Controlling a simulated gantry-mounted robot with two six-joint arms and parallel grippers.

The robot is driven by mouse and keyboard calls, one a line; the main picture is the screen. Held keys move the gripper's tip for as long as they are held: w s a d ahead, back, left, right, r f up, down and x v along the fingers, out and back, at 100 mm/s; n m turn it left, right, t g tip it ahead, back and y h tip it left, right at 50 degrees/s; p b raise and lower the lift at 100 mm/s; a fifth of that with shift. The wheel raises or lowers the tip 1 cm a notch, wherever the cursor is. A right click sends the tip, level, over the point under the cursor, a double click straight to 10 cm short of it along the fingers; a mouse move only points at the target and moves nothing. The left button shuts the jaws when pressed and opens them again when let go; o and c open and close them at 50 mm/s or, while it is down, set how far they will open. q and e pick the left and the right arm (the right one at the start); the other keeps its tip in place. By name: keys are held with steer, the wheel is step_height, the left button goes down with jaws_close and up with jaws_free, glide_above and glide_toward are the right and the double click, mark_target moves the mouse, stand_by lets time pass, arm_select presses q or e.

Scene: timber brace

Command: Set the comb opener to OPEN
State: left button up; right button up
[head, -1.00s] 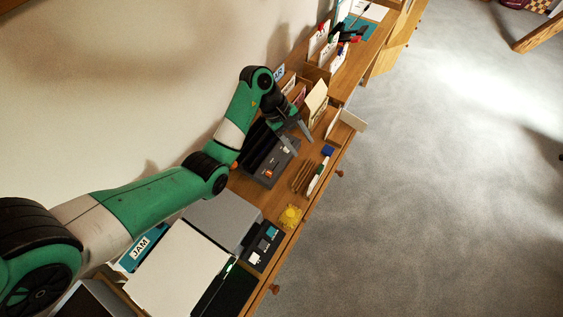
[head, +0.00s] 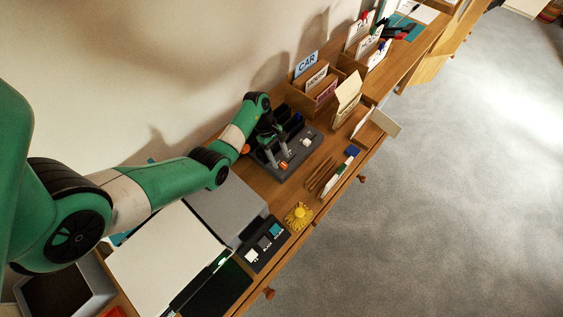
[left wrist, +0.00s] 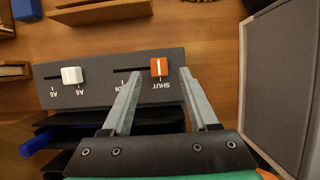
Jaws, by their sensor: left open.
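The comb opener is an orange slider (left wrist: 159,67) on the dark grey panel (left wrist: 110,68) of a binding machine. It stands at the SHUT end of its slot, and the OPEN label is partly hidden by a finger. My left gripper (left wrist: 157,72) is open, with its fingertips either side of the orange slider and apart from it. In the head view the left gripper (head: 277,158) points down at the machine (head: 290,172), by the orange slider (head: 284,165). My right gripper is not in view.
A white slider (left wrist: 72,75) with paper-size marks sits on the same panel. A grey box (left wrist: 282,80) stands close on the right in the wrist view. Card holders (head: 318,95), a yellow object (head: 298,216) and a paper stack (head: 165,262) share the bench.

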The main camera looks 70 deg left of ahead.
mark_target(284, 165)
arm_select(q)
steer(key=shift+x, duration=1.15)
jaws_close()
steer(key=shift+r, duration=0.1)
stand_by(0.4)
